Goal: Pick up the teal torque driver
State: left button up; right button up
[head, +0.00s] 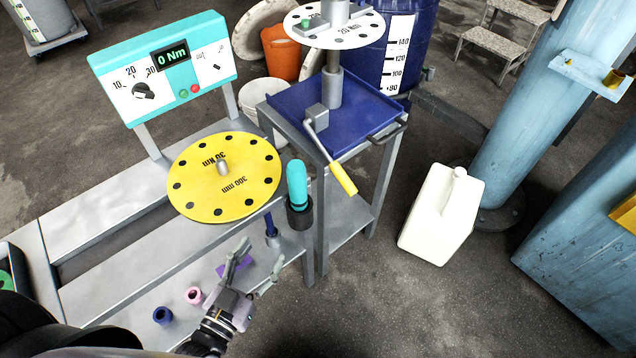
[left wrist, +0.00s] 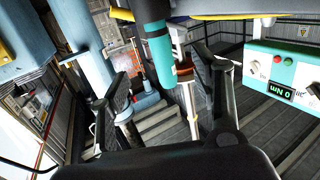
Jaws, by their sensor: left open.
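The teal torque driver (head: 297,183) stands upright in a dark cup-shaped holder (head: 299,215) at the right end of the grey bench, beside the yellow disc. My left gripper (head: 262,256) is open and empty, below and to the left of the driver in the head view, apart from it. In the left wrist view a teal cylinder (left wrist: 160,52), which looks like the driver, hangs in the upper middle, with the open fingers (left wrist: 168,82) on either side lower down. My right gripper is not in view.
A yellow disc (head: 222,177) and a teal console (head: 165,68) reading 0 Nm are on the bench. A blue-topped stand (head: 290,110) with a yellow-handled crank (head: 342,178) is right behind the driver. A white jug (head: 440,215) stands on the floor. Pink (head: 194,295) and blue (head: 163,315) sockets lie lower.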

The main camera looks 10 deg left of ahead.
pick_arm(q)
notch_tip(320, 180, up, 3)
jog(key=p, duration=0.1)
send_near(294, 193)
jog(key=f, duration=0.1)
jog(key=shift+t, duration=0.3)
jog(key=w, duration=0.4)
jog(key=w+d+p, duration=0.1)
jog(key=w, duration=0.1)
jog(key=shift+w+f, duration=0.1)
jog(key=shift+f, duration=0.05)
jog(key=shift+w, duration=0.5)
jog(key=w, duration=0.1)
jog(key=w+p, duration=0.1)
jog(key=w, duration=0.1)
jog(key=w+d, duration=0.1)
jog(key=shift+w+d+r+p, duration=0.1)
jog(key=shift+w+r+p, duration=0.05)
jog(key=shift+r+p, duration=0.25)
jog(key=shift+w+f, duration=0.1)
jog(key=shift+w, duration=0.2)
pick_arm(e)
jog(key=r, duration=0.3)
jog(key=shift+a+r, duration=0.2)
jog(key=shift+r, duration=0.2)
pick_arm(q)
jog(key=shift+s, duration=0.1)
jog(key=shift+c, duration=0.2)
